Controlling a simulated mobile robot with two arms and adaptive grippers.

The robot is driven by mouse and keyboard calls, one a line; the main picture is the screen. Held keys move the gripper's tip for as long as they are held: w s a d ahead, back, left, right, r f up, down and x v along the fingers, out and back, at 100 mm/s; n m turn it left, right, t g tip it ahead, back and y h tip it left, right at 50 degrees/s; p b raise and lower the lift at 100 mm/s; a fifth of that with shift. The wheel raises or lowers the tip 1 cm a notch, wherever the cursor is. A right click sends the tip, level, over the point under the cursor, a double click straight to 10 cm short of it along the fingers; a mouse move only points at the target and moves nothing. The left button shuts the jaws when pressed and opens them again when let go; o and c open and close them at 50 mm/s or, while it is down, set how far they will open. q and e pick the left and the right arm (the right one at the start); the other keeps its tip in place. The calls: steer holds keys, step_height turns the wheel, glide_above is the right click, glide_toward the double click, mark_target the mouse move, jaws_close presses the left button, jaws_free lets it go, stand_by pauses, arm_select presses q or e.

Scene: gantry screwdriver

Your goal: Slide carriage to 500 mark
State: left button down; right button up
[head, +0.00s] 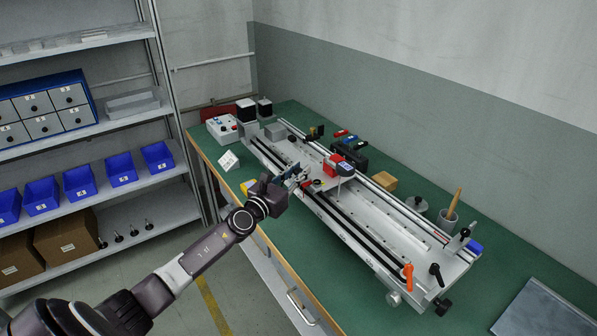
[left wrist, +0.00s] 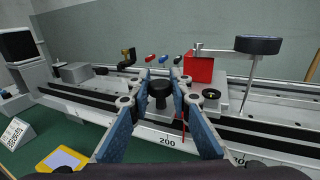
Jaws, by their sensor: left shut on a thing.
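The carriage (head: 341,180) sits on the rails of the long gantry (head: 395,235), left of the middle of its length in the head view. It bears a red block (left wrist: 199,69) and an arm with a dark round top (left wrist: 258,45). My left gripper (head: 297,174) reaches in from the front edge of the bench. In the left wrist view its blue fingers (left wrist: 160,88) stand on both sides of a black knob (left wrist: 159,92) on the carriage and are shut on it. A thin red pointer (left wrist: 183,128) hangs just right of the 200 mark (left wrist: 167,142). My right gripper is not in view.
An orange handle (head: 408,276) and dark knobs stand at the gantry's near right end. A control box (head: 222,128) is at the far left end. A yellow item (left wrist: 61,160) lies in front of the rail. The rails right of the carriage look clear.

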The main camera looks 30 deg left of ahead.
arm_select(q)
steer(key=shift+s+d+p, duration=0.2)
steer(key=shift+d+p, duration=0.3)
steer(key=shift+d, duration=0.1)
steer(key=s+d+p, duration=0.1)
steer(key=d+p, duration=0.1)
steer(key=d, duration=0.1)
steer(key=s+d+p, duration=0.2)
steer(key=d, duration=0.2)
steer(key=s+d+p, duration=0.1)
steer(key=d+p, duration=0.1)
steer(key=d, duration=0.2)
steer(key=shift+s+r, duration=0.1)
steer(key=shift+s, duration=0.2)
steer(key=s+d, duration=0.2)
steer(key=d, duration=0.2)
steer(key=s+d+p, duration=0.1)
steer(key=d, duration=0.4)
steer(key=s+d+p, duration=0.1)
steer(key=s+d, duration=0.1)
steer(key=d, duration=0.2)
steer(key=shift+s+d+f, duration=0.2)
steer(key=shift+s+d, duration=0.15)
steer(key=shift+d, duration=0.05)
steer(key=c, duration=2.1)
jaws_free()
steer(key=o, duration=0.3)
steer(key=shift+d, duration=0.1)
steer(key=shift+o, duration=0.2)
steer(key=shift+s, duration=0.15)
